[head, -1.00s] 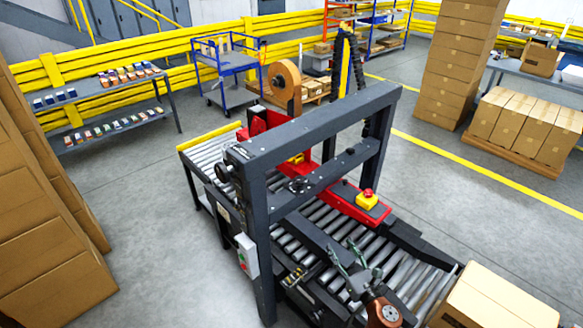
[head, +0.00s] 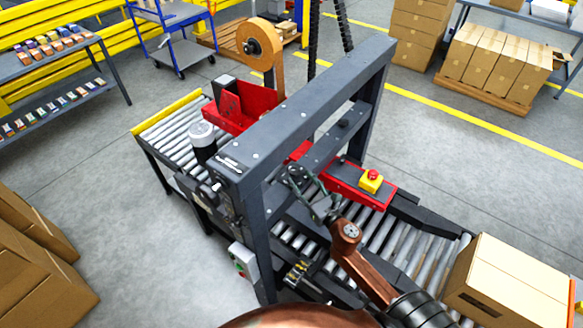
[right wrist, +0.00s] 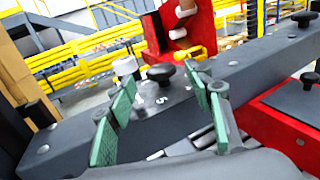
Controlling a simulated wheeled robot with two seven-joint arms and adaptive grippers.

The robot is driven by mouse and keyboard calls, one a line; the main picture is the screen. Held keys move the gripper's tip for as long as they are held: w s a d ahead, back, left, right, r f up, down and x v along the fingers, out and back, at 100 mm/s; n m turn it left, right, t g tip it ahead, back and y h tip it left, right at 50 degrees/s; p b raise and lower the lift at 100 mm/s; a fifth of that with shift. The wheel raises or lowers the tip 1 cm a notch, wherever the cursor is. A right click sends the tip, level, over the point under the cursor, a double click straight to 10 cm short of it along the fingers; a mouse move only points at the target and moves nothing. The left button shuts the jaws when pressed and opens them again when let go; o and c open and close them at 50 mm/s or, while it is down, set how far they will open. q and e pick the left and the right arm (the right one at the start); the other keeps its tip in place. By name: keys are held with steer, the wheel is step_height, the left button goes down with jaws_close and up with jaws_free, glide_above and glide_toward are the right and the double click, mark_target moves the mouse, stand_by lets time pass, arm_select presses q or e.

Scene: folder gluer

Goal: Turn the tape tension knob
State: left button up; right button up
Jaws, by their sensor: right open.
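A black round knob (right wrist: 160,72) stands on a grey plate with a printed 5, on the dark crossbar (right wrist: 70,140) of the machine. It lies between and beyond the fingertips of my right gripper (right wrist: 163,95), which is open and empty, with green pads. No contact shows. In the head view my right gripper (head: 309,192) is at the lower crossbar and hides that knob. A second black knob (right wrist: 305,18) sits farther right along the bar; it also shows in the head view (head: 343,123). My left gripper is not in view.
The upper frame beam (head: 310,105) stands over the crossbar, close to my right gripper. A yellow box with a red button (head: 371,180) sits on the red arm to the right. A carton (head: 510,280) rests on the rollers at the right. A tape roll (head: 260,45) stands behind.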

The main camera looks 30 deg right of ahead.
mark_target(295, 175)
steer(key=shift+w, duration=2.7)
steer(key=shift+c, duration=0.4)
steer(key=c, duration=1.1)
steer(key=shift+o, duration=0.2)
steer(key=m+h, duration=0.2)
steer(key=h, duration=0.1)
steer(key=shift+a+h, duration=0.1)
steer(key=shift+h, duration=0.3)
steer(key=shift+m+g+h+p, duration=0.3)
steer(key=shift+m+g+h, duration=0.5)
steer(key=shift+m+h, duration=0.8)
steer(key=o, duration=1.1)
steer(key=shift+o, duration=0.2)
